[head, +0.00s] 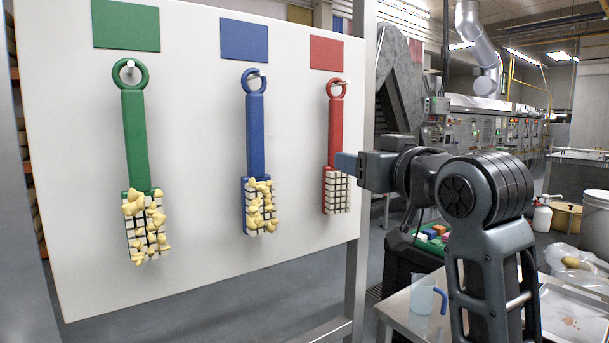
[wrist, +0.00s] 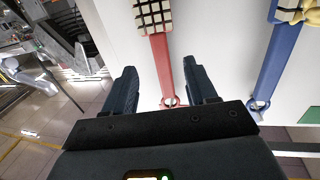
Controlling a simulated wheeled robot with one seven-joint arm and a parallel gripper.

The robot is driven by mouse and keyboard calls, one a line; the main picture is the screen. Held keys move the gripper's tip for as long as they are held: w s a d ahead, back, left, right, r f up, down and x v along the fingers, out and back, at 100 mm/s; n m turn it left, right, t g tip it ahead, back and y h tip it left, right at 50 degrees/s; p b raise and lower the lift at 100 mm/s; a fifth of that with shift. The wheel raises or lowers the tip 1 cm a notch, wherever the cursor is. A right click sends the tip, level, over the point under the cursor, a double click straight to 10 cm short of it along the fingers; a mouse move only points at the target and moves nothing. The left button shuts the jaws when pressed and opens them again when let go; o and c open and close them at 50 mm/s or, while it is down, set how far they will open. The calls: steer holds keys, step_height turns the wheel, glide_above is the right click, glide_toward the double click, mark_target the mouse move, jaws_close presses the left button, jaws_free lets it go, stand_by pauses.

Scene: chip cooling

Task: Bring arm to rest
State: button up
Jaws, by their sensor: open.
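My gripper (head: 347,162) is in front of the white board at the red brush (head: 336,125). In the wrist view my gripper (wrist: 160,85) is open, with its two fingers on either side of the red handle (wrist: 162,68). I cannot tell whether they touch it. The red brush hangs by its ring on a peg, its bristle block clean. The blue brush (head: 255,135) and green brush (head: 134,140) hang on their own pegs to the left, their blocks covered with yellow lumps.
Green (head: 126,26), blue (head: 244,40) and red (head: 326,53) squares mark the white board (head: 195,130). At the lower right, a table holds a clear jug with a blue handle (head: 441,300) and a tray (head: 575,318). A white bucket (head: 596,222) stands at the right edge.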

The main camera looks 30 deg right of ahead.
steer(key=s+a+f, duration=0.4)
steer(key=f, duration=0.5)
steer(key=s+a+f+g+y, duration=0.1)
steer(key=s+a+f, duration=0.25)
steer(key=f, duration=0.55)
steer(key=s+a+f, duration=0.4)
steer(key=f, duration=0.5)
steer(key=s+a+f+y, duration=0.1)
steer(key=s+f, duration=0.1)
steer(key=s, duration=0.7)
steer(key=s+a+f+n+g+y, duration=0.1)
steer(key=s+a+f, duration=0.1)
steer(key=s, duration=0.7)
steer(key=s+a+f+n, duration=0.1)
steer(key=s+a+f, duration=0.1)
steer(key=s, duration=0.7)
steer(key=shift+s+f+g+y, duration=0.25)
steer(key=shift+f+g+y, duration=0.1)
steer(key=shift+g+y, duration=0.05)
